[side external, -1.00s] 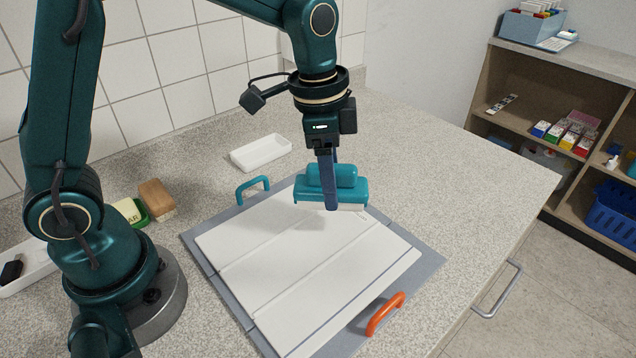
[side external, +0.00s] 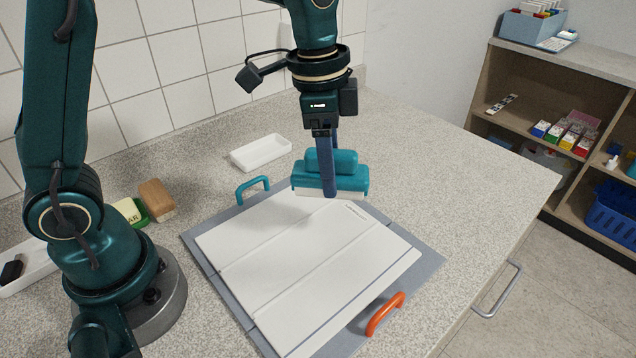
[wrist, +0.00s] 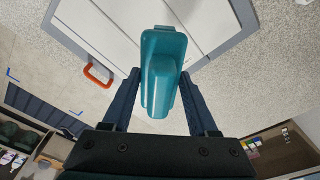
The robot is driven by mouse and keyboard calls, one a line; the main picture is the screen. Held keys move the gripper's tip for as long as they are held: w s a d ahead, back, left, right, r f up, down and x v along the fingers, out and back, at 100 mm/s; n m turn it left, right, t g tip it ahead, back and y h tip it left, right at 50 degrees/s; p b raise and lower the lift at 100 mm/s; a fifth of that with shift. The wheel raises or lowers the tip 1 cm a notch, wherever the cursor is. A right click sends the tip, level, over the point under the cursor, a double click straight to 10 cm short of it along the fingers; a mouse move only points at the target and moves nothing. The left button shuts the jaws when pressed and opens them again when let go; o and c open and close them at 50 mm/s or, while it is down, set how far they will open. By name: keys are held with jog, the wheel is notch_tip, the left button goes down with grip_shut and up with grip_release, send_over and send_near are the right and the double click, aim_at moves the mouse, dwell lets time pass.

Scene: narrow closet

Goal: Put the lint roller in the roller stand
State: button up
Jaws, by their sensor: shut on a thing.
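My gripper (side external: 330,190) points down over the far part of a white panelled board and is shut on a teal block-shaped tool (side external: 348,178) with a raised grip and a pale underside. The tool hangs just above the board; a small gap seems to show, but contact is hard to judge. In the wrist view the tool (wrist: 163,70) sits between the two dark fingers (wrist: 160,82). I see no lint roller or roller stand that I can make out in either view.
The white board (side external: 290,265) has a grey border, a teal handle (side external: 252,186) and an orange handle (side external: 386,314). A white tray (side external: 260,153) stands behind it. A wooden-backed brush (side external: 157,198) lies left. The counter right of the board is clear; shelves (side external: 560,120) stand beyond.

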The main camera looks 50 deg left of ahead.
jog(key=w+a+r+n, duration=0.2)
jog(key=w+a+n, duration=0.1)
jog(key=a, duration=1.2)
jog(key=s+a+n+y, duration=0.1)
jog(key=s+a+n, duration=0.25)
jog(key=a, duration=0.55)
jog(key=s+a+n, duration=0.3)
jog(key=s+a, duration=0.1)
jog(key=a, duration=0.5)
send_over(264, 153)
jog(key=shift+t, duration=0.3)
jog(key=f, duration=0.7)
jog(key=shift+s+f, duration=0.2)
jog(key=shift+s, duration=0.1)
jog(key=shift+f, duration=1.95)
jog(key=shift+f, duration=0.1)
jog(key=o, duration=1.3)
